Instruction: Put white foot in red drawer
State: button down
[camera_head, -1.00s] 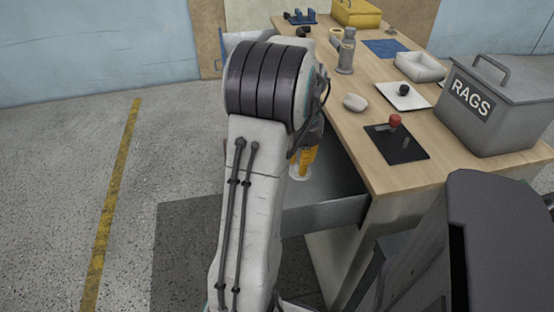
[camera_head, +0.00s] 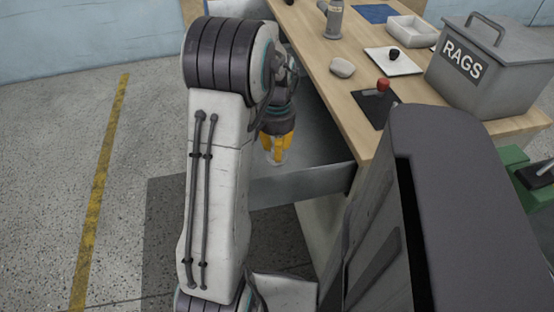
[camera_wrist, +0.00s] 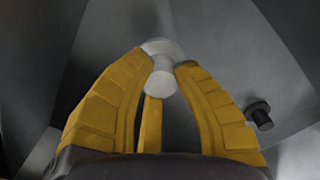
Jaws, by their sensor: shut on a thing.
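My gripper (camera_head: 277,150) has yellow fingers and points down over an open drawer (camera_head: 312,183) at the side of the bench. The fingers are shut on the white foot (camera_wrist: 161,82), which has a round flange and a short stem in the wrist view. In the head view the white foot (camera_head: 275,158) is a small pale shape at the fingertips. The drawer looks grey inside and on the panel I see; no red shows on it. I cannot tell whether the foot touches the drawer floor. My arm hides the drawer's left part.
A small black cylindrical part (camera_wrist: 260,114) lies on the grey surface below, right of the fingers.

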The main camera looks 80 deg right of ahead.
jog(key=shift+f+b, duration=0.5)
jog(key=shift+f, duration=2.05)
jog(key=shift+f, duration=0.1)
jog(key=c, duration=1.1)
grip_release()
notch_tip(320, 180, up, 12)
jog(key=p, duration=0.2)
jog(key=shift+p, duration=0.3)
jog(key=shift+a, duration=0.1)
